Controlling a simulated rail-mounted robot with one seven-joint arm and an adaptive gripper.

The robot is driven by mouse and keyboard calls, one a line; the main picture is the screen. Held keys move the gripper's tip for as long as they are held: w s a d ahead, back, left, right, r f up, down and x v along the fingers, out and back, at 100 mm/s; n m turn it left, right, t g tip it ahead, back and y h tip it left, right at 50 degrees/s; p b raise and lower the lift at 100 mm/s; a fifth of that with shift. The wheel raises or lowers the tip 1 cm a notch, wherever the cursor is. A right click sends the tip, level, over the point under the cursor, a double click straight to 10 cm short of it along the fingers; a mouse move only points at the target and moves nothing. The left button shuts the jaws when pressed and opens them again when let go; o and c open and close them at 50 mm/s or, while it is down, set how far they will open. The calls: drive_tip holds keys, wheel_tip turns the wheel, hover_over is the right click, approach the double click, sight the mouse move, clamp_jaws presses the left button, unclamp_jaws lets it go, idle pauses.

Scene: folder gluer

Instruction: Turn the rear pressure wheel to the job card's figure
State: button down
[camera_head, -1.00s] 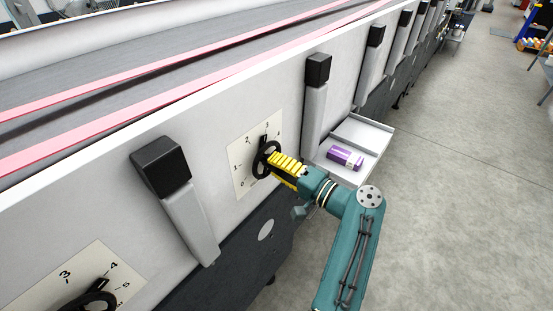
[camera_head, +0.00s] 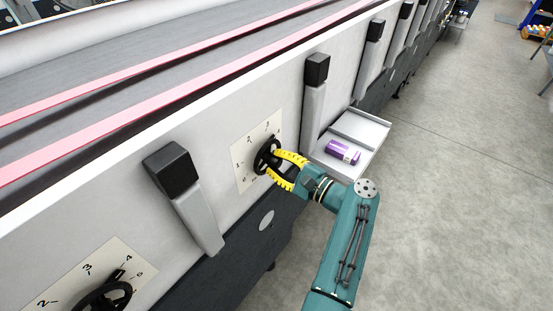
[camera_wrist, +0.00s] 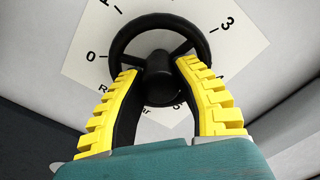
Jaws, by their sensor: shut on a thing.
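The rear pressure wheel (camera_head: 266,157) is a black spoked handwheel on a white dial plate (camera_head: 241,170) on the machine's side wall. In the wrist view the wheel (camera_wrist: 205,52) fills the top middle, with the figures 0 and 3 readable and a partly covered label below. My gripper (camera_head: 277,165) has its yellow ribbed fingers at the wheel. In the wrist view the fingers of my gripper (camera_wrist: 158,80) are on both sides of the hub, closed on the wheel. I cannot tell the pointer's exact reading. I see no readable job card.
A second black handwheel (camera_head: 103,297) with its own dial is at the lower left. Black-capped grey levers (camera_head: 168,170) (camera_head: 317,70) stand on both sides of the rear dial. A tray (camera_head: 368,130) with a purple-and-white box (camera_head: 342,152) juts out at the right.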

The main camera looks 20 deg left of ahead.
drive_tip(key=shift+m, duration=0.7)
drive_tip(key=c, duration=0.7)
unclamp_jaws()
drive_tip(key=v, duration=1.2)
